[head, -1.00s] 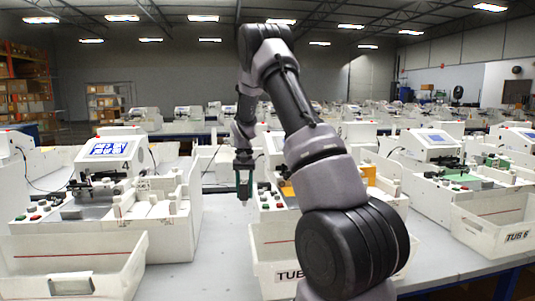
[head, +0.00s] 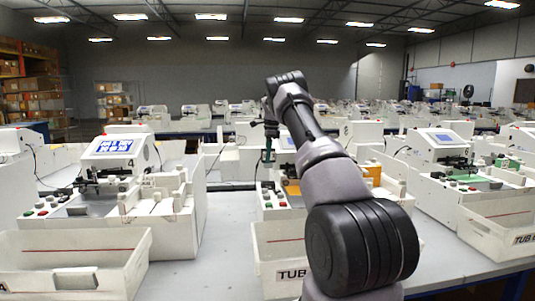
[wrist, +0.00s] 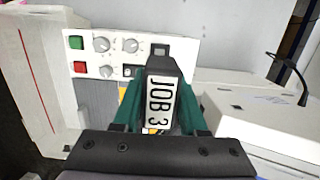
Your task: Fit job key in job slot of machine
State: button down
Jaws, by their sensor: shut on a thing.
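My gripper (wrist: 158,112) is shut on the job key (wrist: 160,95), a dark block with a white label reading "JOB 3". The green fingers hold it from both sides in the wrist view. Beyond it is the machine's white control panel (wrist: 115,45) with green and red buttons and several knobs. A small dark fitting (wrist: 130,71) on the panel sits just left of the key; I cannot tell if it is the job slot. The key appears apart from the panel. In the head view, my gripper (head: 268,155) is above the middle machine (head: 272,212), which my arm partly hides.
A white tub (head: 275,245) labelled "TUB" stands before the middle machine, its number hidden. Machine 4 (head: 120,150) is at left, and another machine (head: 445,150) with a green bed is at right. Bare bench (head: 225,230) shows between the machines.

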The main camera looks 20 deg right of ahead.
jog(key=shift+f, duration=3.25)
jog(key=shift+f, duration=1.55)
jog(key=shift+c, duration=1.8)
grip_release()
jog(key=r, duration=0.7)
jog(key=d+r, duration=0.1)
jog(key=r, duration=0.2)
jog(key=shift+s+r, duration=0.15)
jog(key=shift+r, duration=0.2)
